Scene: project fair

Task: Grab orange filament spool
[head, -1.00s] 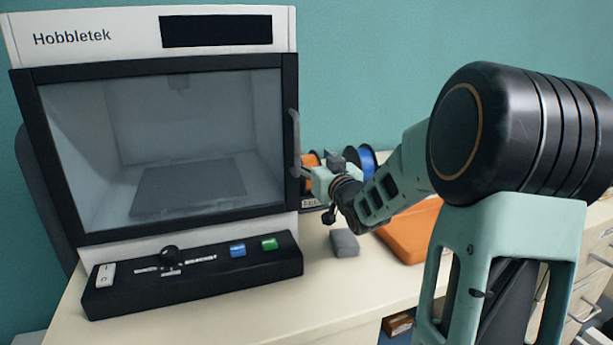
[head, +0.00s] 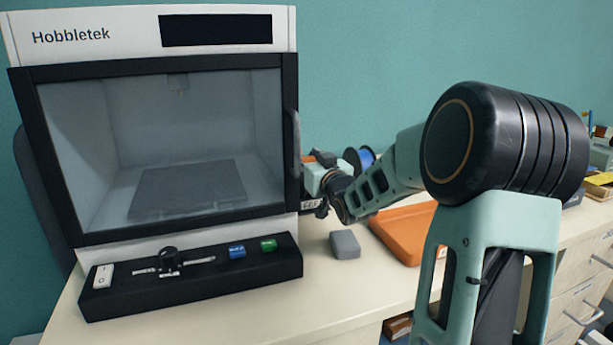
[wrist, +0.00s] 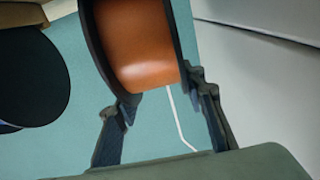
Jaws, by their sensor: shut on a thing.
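The orange filament spool (wrist: 135,45), orange filament between dark flanges, fills the upper middle of the wrist view. My gripper (wrist: 160,92) is shut on it, with one finger at each flange. A blue spool (head: 366,157) shows just behind and to the right of my gripper.
The white-and-black Hobbletek printer (head: 150,70) stands at left, door shut. A grey block (head: 345,245) and an orange tray (head: 405,238) lie on the table (head: 335,290). A dark disc (wrist: 32,75) is left of the spool in the wrist view.

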